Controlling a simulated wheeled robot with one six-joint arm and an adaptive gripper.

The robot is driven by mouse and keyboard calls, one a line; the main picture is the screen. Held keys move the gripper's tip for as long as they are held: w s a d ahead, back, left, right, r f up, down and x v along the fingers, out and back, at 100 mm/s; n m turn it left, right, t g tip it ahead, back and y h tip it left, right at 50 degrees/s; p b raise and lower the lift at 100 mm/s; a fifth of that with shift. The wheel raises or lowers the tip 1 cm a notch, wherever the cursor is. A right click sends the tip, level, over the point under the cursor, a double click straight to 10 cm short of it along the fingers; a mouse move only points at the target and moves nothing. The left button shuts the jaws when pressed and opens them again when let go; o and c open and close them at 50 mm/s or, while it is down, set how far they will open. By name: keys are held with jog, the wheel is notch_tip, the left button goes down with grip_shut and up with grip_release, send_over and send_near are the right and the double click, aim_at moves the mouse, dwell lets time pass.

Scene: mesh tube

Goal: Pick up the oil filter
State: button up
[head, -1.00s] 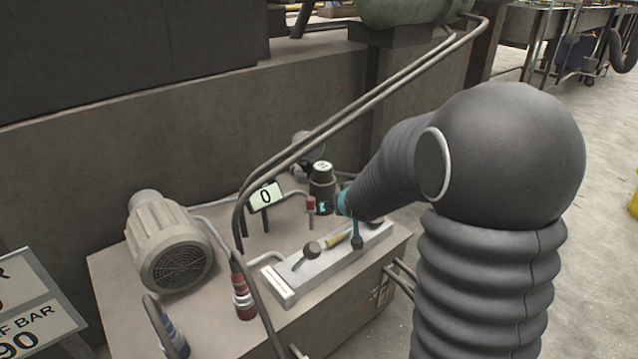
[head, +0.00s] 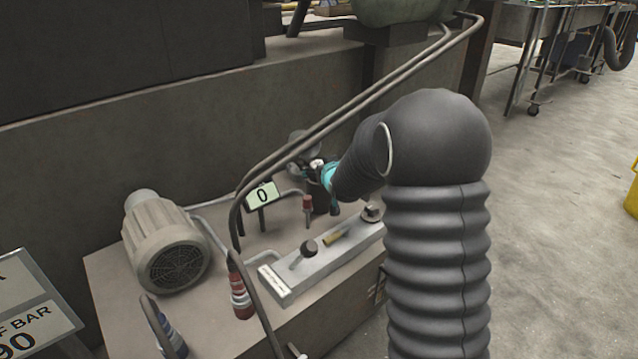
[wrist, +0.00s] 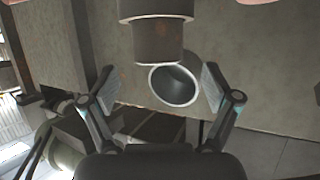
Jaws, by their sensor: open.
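The oil filter appears to be the dark upright cylinder (head: 318,197) with a pale top, on the bench unit in the head view. My gripper (head: 327,180) is beside its upper part and hides some of it. In the wrist view my gripper (wrist: 157,78) is open, with one finger on each side and nothing held between them. A dark stepped cylinder (wrist: 156,32), likely the filter, hangs from the top edge of this view, just ahead of the fingertips. Contact cannot be told.
A round open-mouthed part (wrist: 174,85) shows between the fingers in the wrist view. Pipes (head: 345,115) cross above. Open floor (head: 550,220) lies right.

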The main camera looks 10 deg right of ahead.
aim_at(319, 163)
jog(key=shift+x, duration=2.65)
jog(key=shift+d, duration=0.1)
grip_shut()
